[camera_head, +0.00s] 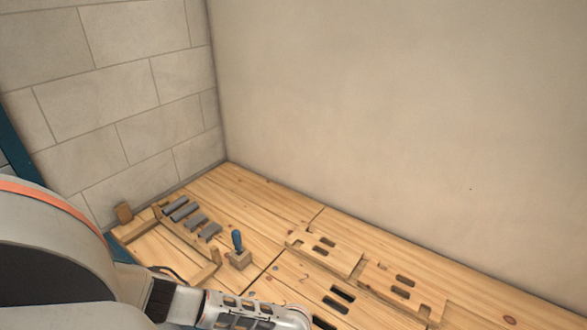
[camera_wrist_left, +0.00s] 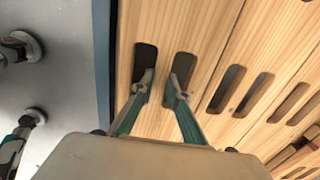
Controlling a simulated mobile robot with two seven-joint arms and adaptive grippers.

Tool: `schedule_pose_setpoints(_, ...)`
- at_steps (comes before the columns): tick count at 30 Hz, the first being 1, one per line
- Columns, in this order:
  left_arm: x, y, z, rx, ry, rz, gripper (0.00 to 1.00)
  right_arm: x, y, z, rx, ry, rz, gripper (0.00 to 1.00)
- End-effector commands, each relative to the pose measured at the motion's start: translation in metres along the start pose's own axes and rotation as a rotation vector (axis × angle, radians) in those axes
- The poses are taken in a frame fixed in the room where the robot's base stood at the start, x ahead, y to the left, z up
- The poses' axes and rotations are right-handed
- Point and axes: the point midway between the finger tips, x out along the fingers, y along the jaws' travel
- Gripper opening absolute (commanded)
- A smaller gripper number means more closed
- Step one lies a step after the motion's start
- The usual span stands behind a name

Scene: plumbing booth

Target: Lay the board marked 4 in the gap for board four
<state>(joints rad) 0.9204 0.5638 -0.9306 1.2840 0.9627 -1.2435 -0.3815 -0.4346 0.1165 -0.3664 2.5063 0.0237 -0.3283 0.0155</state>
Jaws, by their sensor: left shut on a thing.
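My left gripper (camera_wrist_left: 161,88) has its two fingers in a pair of slots in a wooden board (camera_wrist_left: 160,25), shut on the strip of wood between them. No number on this board can be read. In the head view the left gripper (camera_head: 300,320) is at the bottom edge, its fingertips out of sight, close to the slotted boards. A board with a faint 2 (camera_head: 303,280) lies near it. I cannot make out a 4 or tell which opening is the gap for board four. My right gripper is not in view.
Other slotted boards (camera_head: 343,262) lie in the wooden floor toward the wall. A blue-handled tool on a wooden block (camera_head: 239,258), several grey pieces (camera_head: 180,208) and a wooden frame (camera_head: 160,218) are at the left. A plain wall (camera_head: 400,120) stands behind.

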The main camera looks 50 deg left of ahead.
Motion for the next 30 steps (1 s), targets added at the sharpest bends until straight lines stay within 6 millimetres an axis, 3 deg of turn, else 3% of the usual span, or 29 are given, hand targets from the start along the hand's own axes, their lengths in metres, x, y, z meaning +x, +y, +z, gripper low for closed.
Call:
schedule_pose_setpoints(8,0.003,-0.001,-0.001,-0.001,0.001,-0.002,0.0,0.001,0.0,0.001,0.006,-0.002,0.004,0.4)
schedule_pose_setpoints(9,0.002,-0.002,-0.001,0.0,0.001,-0.003,0.2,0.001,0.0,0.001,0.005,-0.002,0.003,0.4)
schedule_pose_setpoints(11,0.002,-0.002,-0.001,0.0,0.001,-0.003,0.34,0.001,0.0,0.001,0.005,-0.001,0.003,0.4)
schedule_pose_setpoints(23,0.001,0.0,0.0,0.0,0.0,0.0,0.34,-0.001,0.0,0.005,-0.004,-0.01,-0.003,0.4)
schedule_pose_setpoints(30,-0.026,-0.001,0.001,0.001,0.0,-0.002,0.34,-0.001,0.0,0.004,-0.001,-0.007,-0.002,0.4)
